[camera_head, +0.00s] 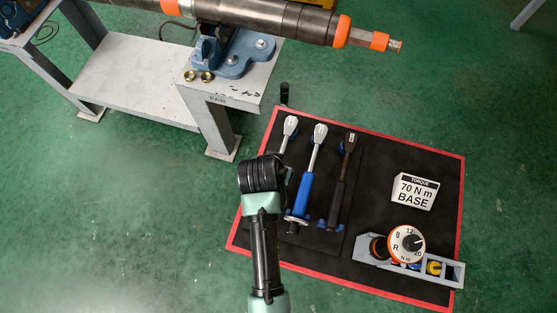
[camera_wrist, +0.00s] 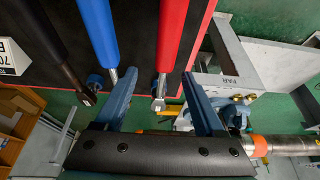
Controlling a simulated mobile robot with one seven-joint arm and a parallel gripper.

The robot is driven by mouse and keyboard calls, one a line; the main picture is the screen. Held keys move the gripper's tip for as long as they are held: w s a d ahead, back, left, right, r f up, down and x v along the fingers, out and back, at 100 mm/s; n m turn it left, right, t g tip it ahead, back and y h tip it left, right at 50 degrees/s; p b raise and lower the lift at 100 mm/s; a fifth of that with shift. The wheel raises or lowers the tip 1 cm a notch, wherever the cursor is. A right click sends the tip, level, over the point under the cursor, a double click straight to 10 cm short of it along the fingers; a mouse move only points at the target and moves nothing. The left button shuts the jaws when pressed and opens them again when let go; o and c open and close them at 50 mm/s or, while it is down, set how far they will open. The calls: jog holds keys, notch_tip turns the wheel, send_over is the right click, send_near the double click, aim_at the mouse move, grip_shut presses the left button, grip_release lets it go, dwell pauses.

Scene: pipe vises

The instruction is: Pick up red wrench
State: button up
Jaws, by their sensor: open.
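The red wrench (camera_wrist: 172,40) has a red handle and a silver head. In the wrist view it runs down between my fingers, its head in the gap. In the head view only its silver head and shaft (camera_head: 290,126) show; my arm hides the handle. My gripper (camera_wrist: 159,74) is open, one blue finger on each side of the wrench in the picture. I cannot tell how far above it the fingers are.
A blue wrench (camera_head: 304,187) and a black wrench (camera_head: 342,180) lie to the right on the red-edged black mat (camera_head: 393,135). A torque sign (camera_head: 415,190) and a dial tool (camera_head: 406,243) are further right. A grey bench (camera_head: 228,95) holds a pipe vise behind the mat.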

jog(key=shift+a+p+x, duration=0.15)
jog(key=shift+p+x, duration=0.05)
jog(key=shift+x, duration=1.15)
jog(key=shift+a+p+x, duration=0.15)
jog(key=shift+x, duration=1.15)
grip_shut()
jog(key=shift+w, duration=0.1)
